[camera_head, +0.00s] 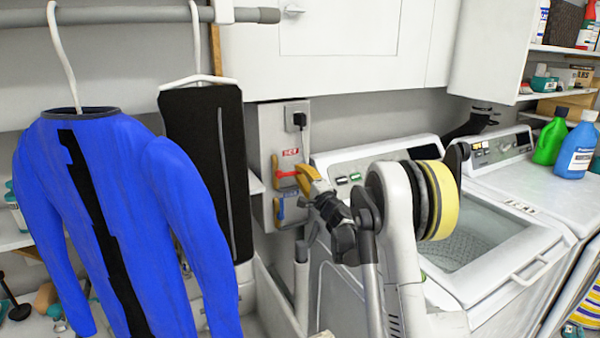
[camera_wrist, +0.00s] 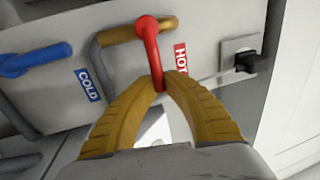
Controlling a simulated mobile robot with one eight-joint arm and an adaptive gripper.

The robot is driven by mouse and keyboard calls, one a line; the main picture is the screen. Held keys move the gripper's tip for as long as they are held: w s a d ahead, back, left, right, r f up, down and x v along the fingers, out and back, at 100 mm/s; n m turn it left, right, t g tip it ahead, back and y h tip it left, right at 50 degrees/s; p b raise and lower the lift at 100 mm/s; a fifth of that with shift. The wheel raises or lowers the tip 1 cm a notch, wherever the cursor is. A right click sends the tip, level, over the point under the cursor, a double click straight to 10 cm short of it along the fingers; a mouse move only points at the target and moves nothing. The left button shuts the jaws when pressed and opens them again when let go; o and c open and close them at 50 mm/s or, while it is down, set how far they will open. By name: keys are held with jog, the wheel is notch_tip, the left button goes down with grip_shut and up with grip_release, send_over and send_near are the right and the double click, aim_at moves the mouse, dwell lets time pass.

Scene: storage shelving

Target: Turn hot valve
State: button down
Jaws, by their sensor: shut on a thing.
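The hot valve has a red handle (camera_wrist: 150,45) mounted on a brass pipe, beside a red HOT label (camera_wrist: 180,59) in the wrist view. My gripper (camera_wrist: 166,82) has yellow-brown fingers closed around the lower end of the red handle. In the head view my gripper (camera_head: 306,178) is at the wall panel, next to the red handle (camera_head: 286,174), which partly shows to its left. The red label (camera_head: 291,152) is just above. The cold valve's blue handle (camera_wrist: 36,60) is to the left, with a blue COLD label (camera_wrist: 88,84).
A wall outlet with a black plug (camera_wrist: 248,62) is right of the hot valve. Washing machines (camera_head: 470,245) stand to the right. A blue garment (camera_head: 130,210) and a black one (camera_head: 208,165) hang at the left. White cabinets (camera_head: 335,30) are above.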

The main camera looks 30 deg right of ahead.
dwell(0.4)
jog(key=c, duration=1.4)
grip_release()
jog(key=shift+s, duration=0.1)
jog(key=shift+c, duration=0.2)
jog(key=s+f, duration=0.2)
jog(key=s, duration=0.9)
jog(key=shift+s+d+f, duration=0.2)
jog(key=shift+s, duration=0.2)
